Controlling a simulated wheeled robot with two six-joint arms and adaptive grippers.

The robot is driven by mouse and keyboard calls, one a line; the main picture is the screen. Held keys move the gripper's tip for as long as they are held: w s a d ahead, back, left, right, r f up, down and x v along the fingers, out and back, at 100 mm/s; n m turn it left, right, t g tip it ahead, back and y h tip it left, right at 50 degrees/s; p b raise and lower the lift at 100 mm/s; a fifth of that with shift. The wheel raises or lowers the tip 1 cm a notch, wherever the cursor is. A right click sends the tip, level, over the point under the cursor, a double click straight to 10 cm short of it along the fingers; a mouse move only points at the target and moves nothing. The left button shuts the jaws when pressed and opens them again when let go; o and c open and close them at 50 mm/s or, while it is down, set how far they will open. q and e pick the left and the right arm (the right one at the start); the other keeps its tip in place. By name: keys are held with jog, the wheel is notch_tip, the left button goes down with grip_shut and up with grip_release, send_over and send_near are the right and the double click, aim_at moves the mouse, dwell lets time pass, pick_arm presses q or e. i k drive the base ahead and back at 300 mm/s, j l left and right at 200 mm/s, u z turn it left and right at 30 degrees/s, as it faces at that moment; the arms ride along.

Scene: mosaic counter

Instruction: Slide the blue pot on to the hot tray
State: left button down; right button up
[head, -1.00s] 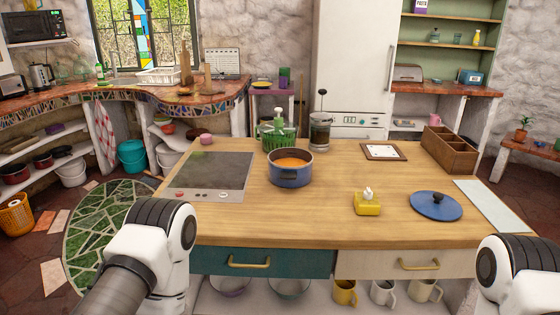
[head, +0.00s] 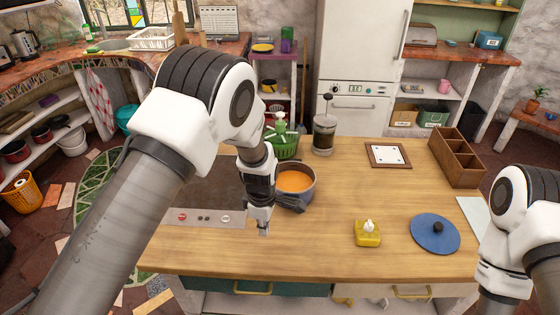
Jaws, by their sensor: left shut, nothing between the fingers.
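The blue pot (head: 309,194) stands upright on the wooden counter with orange food in it and a dark handle at its near side. My left gripper (head: 263,229) points down at the pot's near left side, over the tray's right edge. Its fingers are shut and empty. I cannot tell whether it touches the pot. My right gripper is out of view; only its arm shows at the right edge.
A blue lid (head: 428,235) and a yellow sponge holder (head: 367,238) lie right of the pot on the counter (head: 330,255). A wooden organizer (head: 456,160) is at the far right.

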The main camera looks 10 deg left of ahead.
aim_at(296, 180)
jog(key=i, duration=0.9)
